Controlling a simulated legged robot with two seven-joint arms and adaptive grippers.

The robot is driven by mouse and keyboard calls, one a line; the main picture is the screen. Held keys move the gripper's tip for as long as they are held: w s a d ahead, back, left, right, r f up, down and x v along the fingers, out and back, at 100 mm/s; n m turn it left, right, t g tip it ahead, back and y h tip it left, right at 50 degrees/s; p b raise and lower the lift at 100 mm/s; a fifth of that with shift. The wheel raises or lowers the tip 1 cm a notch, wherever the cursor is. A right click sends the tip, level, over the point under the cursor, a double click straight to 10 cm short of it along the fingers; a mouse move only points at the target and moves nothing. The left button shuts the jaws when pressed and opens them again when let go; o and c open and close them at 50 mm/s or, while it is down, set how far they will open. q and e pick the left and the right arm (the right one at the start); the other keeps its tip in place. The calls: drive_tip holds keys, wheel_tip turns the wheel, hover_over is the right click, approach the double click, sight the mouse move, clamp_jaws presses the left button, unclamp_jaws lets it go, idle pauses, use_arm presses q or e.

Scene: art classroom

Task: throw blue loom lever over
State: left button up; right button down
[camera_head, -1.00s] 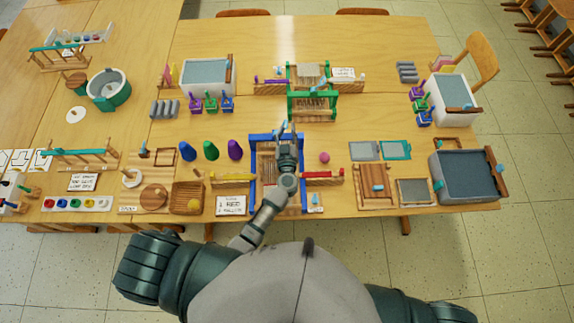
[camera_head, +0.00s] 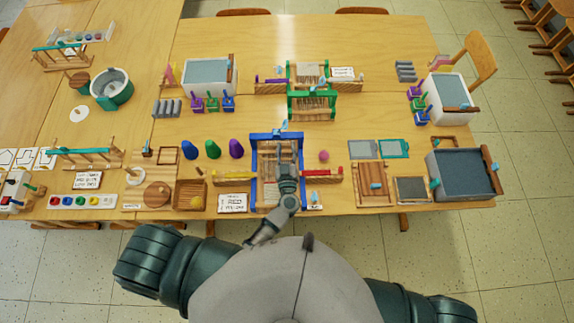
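The blue loom (camera_head: 254,165) stands at the front middle of the table, with pale wood and threads inside its blue frame. A small light-blue piece (camera_head: 284,126), possibly its lever, shows at the top beam. My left gripper (camera_head: 285,167) is over the lower middle of the loom, below the top beam and apart from the light-blue piece. Its fingers are too small to tell whether they are open or shut, and the gripper and forearm hide part of the loom. My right gripper is not in view.
A green loom (camera_head: 312,103) stands just behind. The table's far middle is clear.

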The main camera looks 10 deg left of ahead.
use_arm(q)
drive_tip(key=p+v, duration=0.1)
drive_tip(key=v, duration=0.6)
drive_tip(key=shift+p, duration=0.4)
drive_tip(key=shift+s+r, duration=0.1)
